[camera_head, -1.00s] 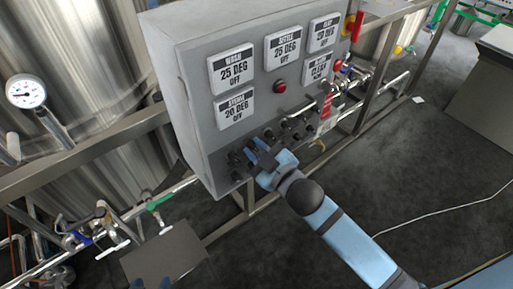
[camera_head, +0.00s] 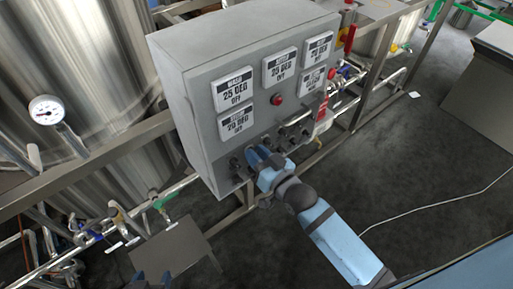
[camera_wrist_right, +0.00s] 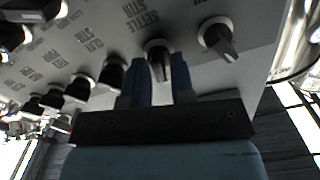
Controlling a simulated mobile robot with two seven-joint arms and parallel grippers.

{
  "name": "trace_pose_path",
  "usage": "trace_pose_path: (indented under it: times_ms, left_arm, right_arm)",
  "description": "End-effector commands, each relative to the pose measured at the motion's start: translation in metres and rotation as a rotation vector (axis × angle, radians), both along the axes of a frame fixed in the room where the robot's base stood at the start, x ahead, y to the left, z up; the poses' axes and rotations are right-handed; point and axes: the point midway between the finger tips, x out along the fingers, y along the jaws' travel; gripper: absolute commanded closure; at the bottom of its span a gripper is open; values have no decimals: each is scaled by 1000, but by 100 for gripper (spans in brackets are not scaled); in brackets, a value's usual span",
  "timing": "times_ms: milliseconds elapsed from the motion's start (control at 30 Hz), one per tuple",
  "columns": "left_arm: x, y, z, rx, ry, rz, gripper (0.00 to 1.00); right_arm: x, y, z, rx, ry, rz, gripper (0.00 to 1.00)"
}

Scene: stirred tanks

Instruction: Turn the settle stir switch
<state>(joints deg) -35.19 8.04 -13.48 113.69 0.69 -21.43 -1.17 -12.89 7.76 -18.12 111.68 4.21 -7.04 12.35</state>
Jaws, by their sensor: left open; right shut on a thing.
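The settle stir switch (camera_wrist_right: 158,53) is a black knob with a pale ring, under the printed label SETTLE STIR (camera_wrist_right: 136,18) in the right wrist view. My right gripper (camera_wrist_right: 158,76) has one blue finger on each side of it and is shut on it. The knob's bar points down in that view. In the head view my right gripper (camera_head: 257,156) is at the lower face of the grey control box (camera_head: 180,90) and hides the switch. My left gripper (camera_head: 152,280) shows only as dark blue fingertips at the bottom edge, open and apart from the box.
Another black knob (camera_wrist_right: 218,38) is close on the right in the wrist view, and several more lie to the left. Display plates and a red button (camera_head: 277,99) are above. Pipes and steel tanks (camera_head: 75,60) stand around the box. Floor at right is mostly clear.

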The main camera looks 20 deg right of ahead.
Motion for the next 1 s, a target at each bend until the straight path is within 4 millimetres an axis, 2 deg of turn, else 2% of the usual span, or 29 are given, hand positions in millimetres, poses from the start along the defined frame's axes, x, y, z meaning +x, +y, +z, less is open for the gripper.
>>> trace_pose_path:
  times_ms: [100, 400, 1000]
  left_arm:
    - [0, 0, 13, -1, -1, 1, 35]
    - [2, -1, 28, -3, -7, 1, 35]
    - [1, 0, 28, -3, -3, 1, 35]
  right_arm:
    - [0, 0, 3, 85, 31, 0, 100]
    - [0, -1, 1, 233, 85, 0, 100]
    - [1, -1, 0, 289, 103, 1, 100]
